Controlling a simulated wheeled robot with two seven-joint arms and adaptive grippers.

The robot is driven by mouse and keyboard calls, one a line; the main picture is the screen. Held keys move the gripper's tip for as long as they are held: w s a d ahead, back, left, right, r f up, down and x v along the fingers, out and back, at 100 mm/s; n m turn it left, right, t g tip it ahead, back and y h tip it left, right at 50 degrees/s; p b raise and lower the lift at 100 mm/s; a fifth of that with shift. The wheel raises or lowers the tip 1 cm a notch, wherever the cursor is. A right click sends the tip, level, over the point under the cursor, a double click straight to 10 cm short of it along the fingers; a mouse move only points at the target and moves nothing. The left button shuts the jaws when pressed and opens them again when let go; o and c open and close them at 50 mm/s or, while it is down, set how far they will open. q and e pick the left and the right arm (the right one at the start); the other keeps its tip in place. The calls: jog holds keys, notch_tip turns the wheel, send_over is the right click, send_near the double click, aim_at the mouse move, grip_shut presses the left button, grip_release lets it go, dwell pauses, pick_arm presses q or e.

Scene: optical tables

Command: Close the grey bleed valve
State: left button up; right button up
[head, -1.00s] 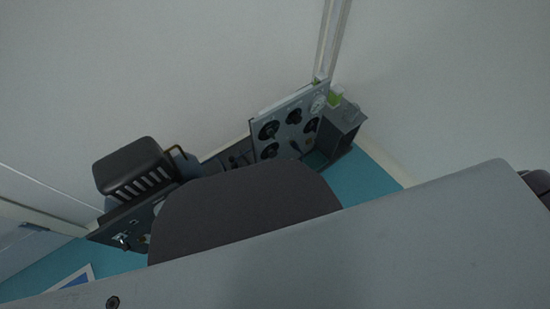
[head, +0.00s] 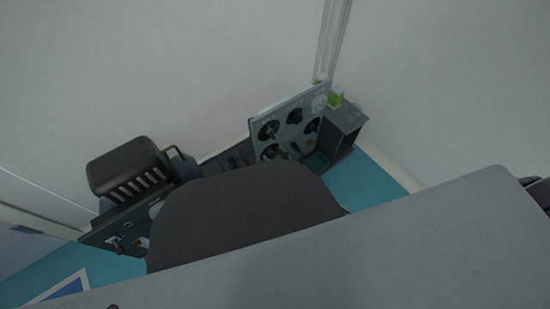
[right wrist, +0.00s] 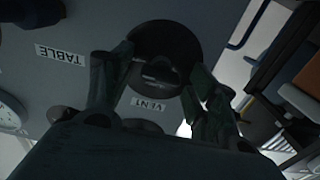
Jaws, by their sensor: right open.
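An upright grey panel (head: 283,112) with several dark round knobs stands at the back in the head view. In the right wrist view a dark round knob (right wrist: 165,58) sits on the grey panel face (right wrist: 95,22), with a label reading VENT beside it. I cannot tell for sure that this knob is the grey bleed valve. My right gripper (right wrist: 159,62) is open, with its two fingers on either side of this knob; contact is unclear. My left gripper is not in view.
A TABLE label (right wrist: 60,55) and a white dial (right wrist: 10,112) are on the panel near the knob. In the head view a black slotted box (head: 130,168) stands left of the panel, and an open dark case (head: 342,130) stands right. Walls rise close behind.

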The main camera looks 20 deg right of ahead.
jog(key=c, duration=1)
